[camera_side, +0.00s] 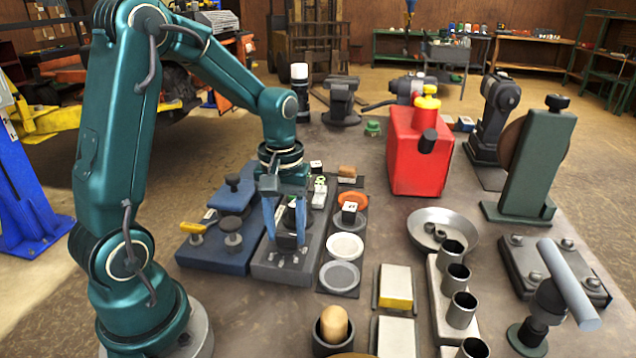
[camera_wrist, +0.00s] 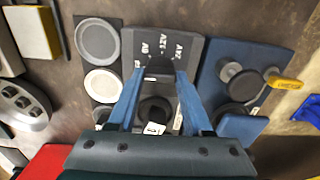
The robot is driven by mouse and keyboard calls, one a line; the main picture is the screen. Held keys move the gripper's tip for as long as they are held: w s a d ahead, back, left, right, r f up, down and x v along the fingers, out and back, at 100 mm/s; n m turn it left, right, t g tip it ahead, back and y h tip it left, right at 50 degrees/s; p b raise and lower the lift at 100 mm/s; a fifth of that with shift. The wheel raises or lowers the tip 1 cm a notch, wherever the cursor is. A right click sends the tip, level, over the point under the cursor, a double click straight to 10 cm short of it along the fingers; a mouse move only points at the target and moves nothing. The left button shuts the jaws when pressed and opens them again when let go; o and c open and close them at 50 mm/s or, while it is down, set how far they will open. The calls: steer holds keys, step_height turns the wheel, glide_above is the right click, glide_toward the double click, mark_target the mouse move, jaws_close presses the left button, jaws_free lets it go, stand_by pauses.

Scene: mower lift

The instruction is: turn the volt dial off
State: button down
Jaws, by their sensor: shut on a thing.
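The dial panel is a dark grey plate (camera_side: 268,262) on the bench, with white lettering by its near edge; it also shows in the wrist view (camera_wrist: 140,45). My gripper (camera_side: 287,240) points down over this plate. A second dark round knob (camera_wrist: 154,110) is on the same plate, partly hidden by my gripper.
A blue plate (camera_side: 205,253) with dark knobs and a yellow handle (camera_side: 193,232) lies left of the dial panel. Right of it are round pads (camera_side: 345,246). A red can (camera_side: 415,155), a metal bowl (camera_side: 440,230) and several metal cups stand further right.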

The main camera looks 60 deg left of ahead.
mark_target(286, 234)
steer(key=shift+c, duration=1.6)
jaws_free()
steer(key=shift+r, duration=0.1)
steer(key=shift+r, duration=2.5)
